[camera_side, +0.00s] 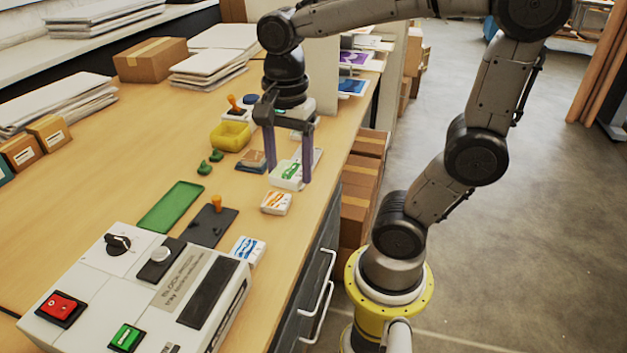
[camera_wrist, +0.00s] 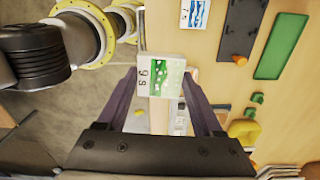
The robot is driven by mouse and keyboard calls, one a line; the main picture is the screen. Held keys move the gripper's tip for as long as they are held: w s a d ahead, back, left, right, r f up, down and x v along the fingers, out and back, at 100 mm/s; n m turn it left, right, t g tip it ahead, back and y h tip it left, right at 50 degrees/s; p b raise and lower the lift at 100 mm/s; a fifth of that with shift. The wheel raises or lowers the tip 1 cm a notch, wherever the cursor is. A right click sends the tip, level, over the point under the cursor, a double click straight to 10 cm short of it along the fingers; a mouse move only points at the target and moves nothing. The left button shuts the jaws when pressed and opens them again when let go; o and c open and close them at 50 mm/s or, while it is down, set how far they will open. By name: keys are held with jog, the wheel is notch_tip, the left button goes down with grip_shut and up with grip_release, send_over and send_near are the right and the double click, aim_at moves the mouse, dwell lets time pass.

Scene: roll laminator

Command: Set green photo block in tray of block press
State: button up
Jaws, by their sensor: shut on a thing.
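The green photo block (camera_side: 287,174) is a white block with a green picture on its face. My gripper (camera_side: 288,172) is shut on it, with one finger on each side. In the wrist view the block (camera_wrist: 160,77) sits between the fingertips, its printed face showing. The side view shows it near the table's right edge; its exact height is hard to tell. The block press (camera_side: 140,290) is a white machine at the lower left. A dark plate with an orange knob (camera_side: 208,228) lies beside it, apart from my gripper; it also shows in the wrist view (camera_wrist: 240,30).
An orange-printed block (camera_side: 276,203) and a blue-printed block (camera_side: 247,250) lie between my gripper and the press. A green tray (camera_side: 171,207) lies left of the dark plate. Open tabletop lies further left.

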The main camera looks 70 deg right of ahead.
jog(key=w+a, duration=0.2)
jog(key=w, duration=1)
jog(key=n, duration=0.1)
send_near(198, 239)
jog(key=shift+f, duration=2.95)
jog(key=shift+f, duration=0.35)
jog(key=o, duration=1.1)
jog(key=shift+r, duration=0.1)
jog(key=shift+r, duration=1.4)
